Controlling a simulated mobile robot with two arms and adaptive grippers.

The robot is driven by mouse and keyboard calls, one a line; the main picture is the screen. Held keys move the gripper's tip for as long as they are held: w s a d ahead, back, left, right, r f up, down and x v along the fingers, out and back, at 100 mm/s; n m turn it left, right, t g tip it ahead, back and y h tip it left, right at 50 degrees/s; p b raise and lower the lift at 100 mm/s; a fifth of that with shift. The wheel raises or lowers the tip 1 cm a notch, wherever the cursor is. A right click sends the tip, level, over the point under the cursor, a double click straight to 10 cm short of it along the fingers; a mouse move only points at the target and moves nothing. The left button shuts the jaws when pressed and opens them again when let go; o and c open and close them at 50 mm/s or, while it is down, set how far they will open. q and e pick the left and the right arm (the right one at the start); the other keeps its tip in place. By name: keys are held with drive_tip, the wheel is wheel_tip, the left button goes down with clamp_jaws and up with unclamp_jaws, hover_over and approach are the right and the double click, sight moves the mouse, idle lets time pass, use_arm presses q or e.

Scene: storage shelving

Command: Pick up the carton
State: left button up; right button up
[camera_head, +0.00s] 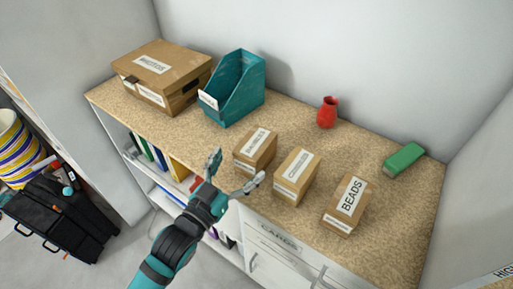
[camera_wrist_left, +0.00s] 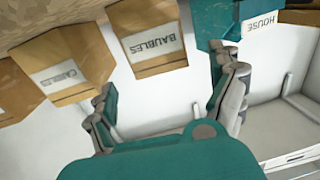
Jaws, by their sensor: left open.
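Three small brown cartons with white labels stand in a row near the front edge of the shelf top. The left one, labelled BAUBLES (camera_head: 256,152), is nearest my left gripper (camera_head: 236,171). The middle carton (camera_head: 296,178) appears to read CABLES, and the right one reads BEADS (camera_head: 347,205). My left gripper is open and empty, just in front of the BAUBLES carton and apart from it. In the left wrist view, the BAUBLES carton (camera_wrist_left: 150,42) shows beyond and between the open fingers (camera_wrist_left: 172,84), with the CABLES carton (camera_wrist_left: 62,68) to its left. My right gripper is not in view.
A large lidded box (camera_head: 180,88) and a teal file holder (camera_head: 240,90) stand at the back left of the shelf top (camera_head: 370,140). A red vase (camera_head: 327,113) and a green block (camera_head: 404,160) are farther right. Shelves with folders lie below.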

sight(254, 144)
use_arm(q)
drive_tip(key=x, duration=0.2)
drive_tip(key=shift+w+d, duration=0.1)
drive_tip(key=shift+w, duration=0.15)
drive_tip(key=p+x, duration=0.2)
drive_tip(key=x, duration=0.2)
drive_tip(key=shift+w+d+r, duration=0.1)
drive_tip(key=shift+r, duration=0.05)
drive_tip(key=shift+w+d, duration=0.25)
drive_tip(key=shift+w, duration=0.15)
drive_tip(key=shift+s, duration=0.1)
drive_tip(key=shift+a, duration=0.1)
drive_tip(key=shift+c, duration=1.2)
drive_tip(key=c, duration=1.2)
